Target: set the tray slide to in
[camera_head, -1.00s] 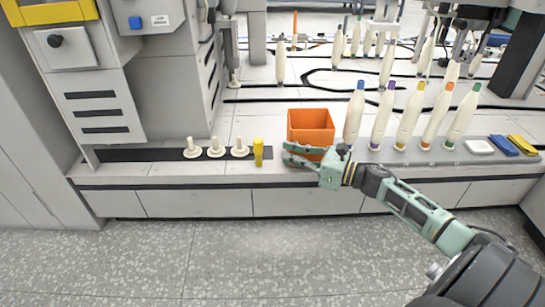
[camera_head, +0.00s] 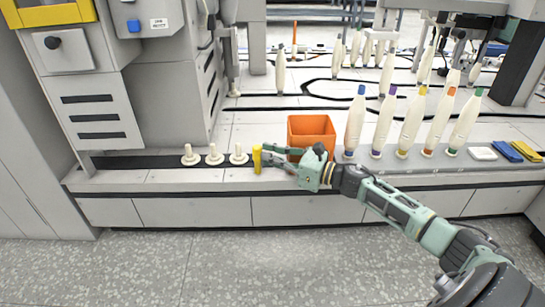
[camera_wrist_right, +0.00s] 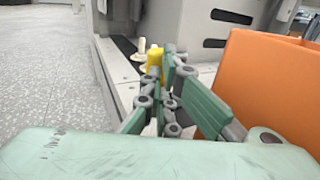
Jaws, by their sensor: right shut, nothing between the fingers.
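The tray slide looks like a dark strip (camera_head: 135,162) along the counter front, with several white pegs (camera_head: 214,155) standing in a row on it. A yellow upright handle (camera_head: 257,158) stands at the right end of the row. My right gripper (camera_head: 268,155) is shut and empty, with its fingertips at the right side of the yellow handle. In the right wrist view the handle (camera_wrist_right: 154,58) is just past the fingertips (camera_wrist_right: 170,62). I cannot tell whether they touch. My left gripper is not in view.
An orange box (camera_head: 311,131) stands right beside and behind my right gripper. Several white bobbins with coloured tips (camera_head: 383,122) stand right of it on a grey ledge. A grey machine housing (camera_head: 165,90) rises behind the pegs. The floor in front is clear.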

